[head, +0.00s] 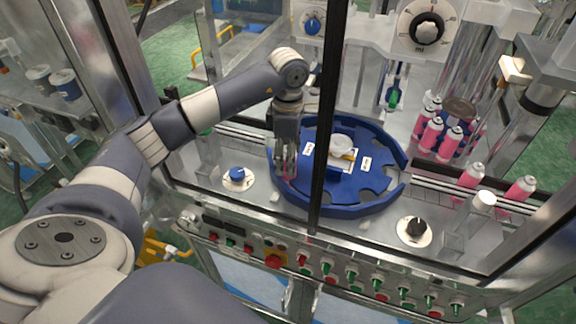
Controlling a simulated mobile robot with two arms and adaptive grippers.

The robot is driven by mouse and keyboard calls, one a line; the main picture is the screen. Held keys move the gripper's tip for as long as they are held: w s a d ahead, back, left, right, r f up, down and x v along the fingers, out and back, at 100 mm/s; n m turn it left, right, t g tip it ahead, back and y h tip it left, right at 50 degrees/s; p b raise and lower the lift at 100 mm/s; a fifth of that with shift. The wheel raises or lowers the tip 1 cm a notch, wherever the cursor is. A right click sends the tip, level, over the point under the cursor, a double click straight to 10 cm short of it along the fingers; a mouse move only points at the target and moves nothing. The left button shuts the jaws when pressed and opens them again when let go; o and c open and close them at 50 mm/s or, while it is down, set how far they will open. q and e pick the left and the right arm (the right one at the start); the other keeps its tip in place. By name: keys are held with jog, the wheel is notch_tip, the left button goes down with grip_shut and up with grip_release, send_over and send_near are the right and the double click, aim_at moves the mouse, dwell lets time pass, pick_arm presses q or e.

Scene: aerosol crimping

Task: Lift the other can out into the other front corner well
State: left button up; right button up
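My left gripper (286,168) points down at the left rim of the blue rotary dial (345,208), behind the dark upright post. A trace of pink shows at its fingertips, but I cannot tell whether it is a can or whether the fingers are closed on it. Pink cans with silver tops stand to the right: a group (431,134) beside the dial, then one can (470,176) and another (521,189) along the rail. A clear well-like box (453,243) stands at the front right corner, and a clear upright piece (207,153) at the left. My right gripper is out of view.
The dark post (329,120) crosses in front of the dial. A button panel (340,278) runs along the front edge. A white-topped clear cylinder (483,204) stands at right.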

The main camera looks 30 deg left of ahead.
pick_arm(q)
jog(key=shift+f, duration=0.45)
jog(key=c, duration=1.1)
jog(key=shift+r, duration=0.1)
jog(key=shift+r, duration=0.35)
notch_tip(320, 180, up, 8)
jog(key=b, duration=0.2)
jog(key=shift+r+b, duration=0.1)
jog(key=shift+b, duration=0.2)
jog(key=shift+r, duration=0.4)
